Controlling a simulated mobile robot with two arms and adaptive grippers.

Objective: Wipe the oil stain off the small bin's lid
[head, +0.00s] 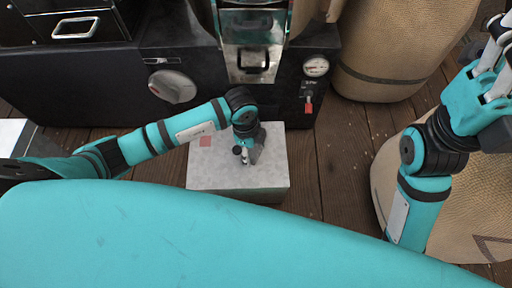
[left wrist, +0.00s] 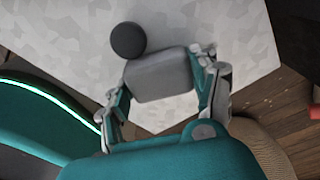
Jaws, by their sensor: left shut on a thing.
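The small bin (head: 272,182) stands low on the floor with a flat, speckled pale grey lid, which also fills the upper part of the left wrist view (left wrist: 215,22). My left gripper (head: 245,158) is over the lid's middle. In the left wrist view my left gripper (left wrist: 165,95) is shut on a grey, rounded block (left wrist: 158,76). The block is at or just above the lid; I cannot tell if it touches. A dark round patch or knob (left wrist: 128,40) shows beside the block. My right gripper (head: 497,70) is partly cut off.
A black machine (head: 185,85) with a gauge (head: 316,66) and a metal chute stands just behind the bin. Burlap sacks (head: 395,50) stand at the back right and right. Wooden floor (head: 335,165) is clear right of the bin.

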